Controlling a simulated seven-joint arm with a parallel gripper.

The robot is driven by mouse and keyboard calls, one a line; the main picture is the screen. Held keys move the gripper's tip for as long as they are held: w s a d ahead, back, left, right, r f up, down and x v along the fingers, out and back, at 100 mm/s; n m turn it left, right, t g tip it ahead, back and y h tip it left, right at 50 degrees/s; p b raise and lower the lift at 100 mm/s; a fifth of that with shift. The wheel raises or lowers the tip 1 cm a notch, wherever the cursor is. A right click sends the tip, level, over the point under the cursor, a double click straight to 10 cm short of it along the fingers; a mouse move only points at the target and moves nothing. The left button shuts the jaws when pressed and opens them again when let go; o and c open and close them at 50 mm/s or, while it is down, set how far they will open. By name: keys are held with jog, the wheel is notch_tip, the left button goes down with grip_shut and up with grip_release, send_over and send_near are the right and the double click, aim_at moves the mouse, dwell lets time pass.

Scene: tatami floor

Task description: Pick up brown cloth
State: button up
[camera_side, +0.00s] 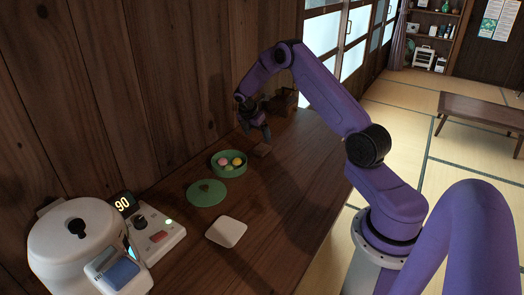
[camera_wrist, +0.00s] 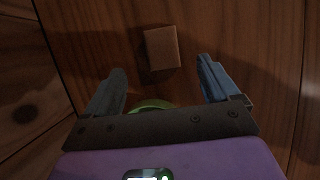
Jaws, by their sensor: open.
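A small brown cloth (camera_side: 263,150), folded into a flat square, lies on the wooden counter. It also shows in the wrist view (camera_wrist: 162,48), at the top middle, ahead of the fingertips. My gripper (camera_side: 262,135) is above the counter close to the cloth in the side view. In the wrist view my gripper (camera_wrist: 162,80) has its two fingers wide apart with nothing between the tips. I cannot tell its exact height above the counter.
A white square dish (camera_side: 226,231), a rice cooker (camera_side: 78,245) and a control box (camera_side: 152,236) are nearer the front. A wooden wall (camera_side: 160,90) runs along the counter's left.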

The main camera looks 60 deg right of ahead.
aim_at(262, 147)
jog(key=shift+x, duration=3.8)
jog(key=shift+s+a+f, duration=0.1)
jog(key=shift+a, duration=0.1)
jog(key=c, duration=1.1)
jog(key=shift+c, duration=0.2)
